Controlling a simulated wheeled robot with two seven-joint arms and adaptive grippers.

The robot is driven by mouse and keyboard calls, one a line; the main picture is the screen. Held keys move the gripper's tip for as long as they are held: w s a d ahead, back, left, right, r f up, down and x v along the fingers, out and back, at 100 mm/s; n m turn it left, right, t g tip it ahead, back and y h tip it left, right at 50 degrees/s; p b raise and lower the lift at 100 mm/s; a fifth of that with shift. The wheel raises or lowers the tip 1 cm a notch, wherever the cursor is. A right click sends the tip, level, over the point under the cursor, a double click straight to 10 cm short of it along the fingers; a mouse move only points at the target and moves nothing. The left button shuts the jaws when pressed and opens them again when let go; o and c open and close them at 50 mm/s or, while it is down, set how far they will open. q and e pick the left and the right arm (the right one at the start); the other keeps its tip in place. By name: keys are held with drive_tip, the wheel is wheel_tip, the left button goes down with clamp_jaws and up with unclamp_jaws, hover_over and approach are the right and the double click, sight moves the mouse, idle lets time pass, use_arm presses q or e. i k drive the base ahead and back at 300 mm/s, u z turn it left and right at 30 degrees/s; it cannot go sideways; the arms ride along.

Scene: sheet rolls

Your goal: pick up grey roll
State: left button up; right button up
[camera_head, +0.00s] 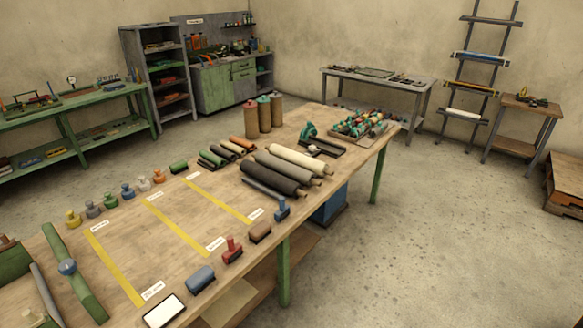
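Several large rolls lie side by side on the wooden workbench (150,255), right of its middle. A cream roll (302,160) is at the back, a grey roll (281,169) lies against it, and a darker, near-black roll (270,181) is in front. A thin grey bar or roll (264,193) lies along the front of the group. Pale core ends show at the right of the larger rolls. Neither of my grippers shows in this view.
Yellow strips (180,228) mark the bench. Stamps and small blocks, including a red stamp (232,250), line its edges. A tool holder (321,145) stands right of the rolls.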

sight(301, 175)
drive_tip(key=k, duration=0.2)
drive_tip(key=z, duration=0.85)
drive_tip(key=i, duration=1.55)
drive_tip(key=u, duration=0.6)
drive_tip(key=i, duration=0.8)
drive_tip(key=u, duration=0.8)
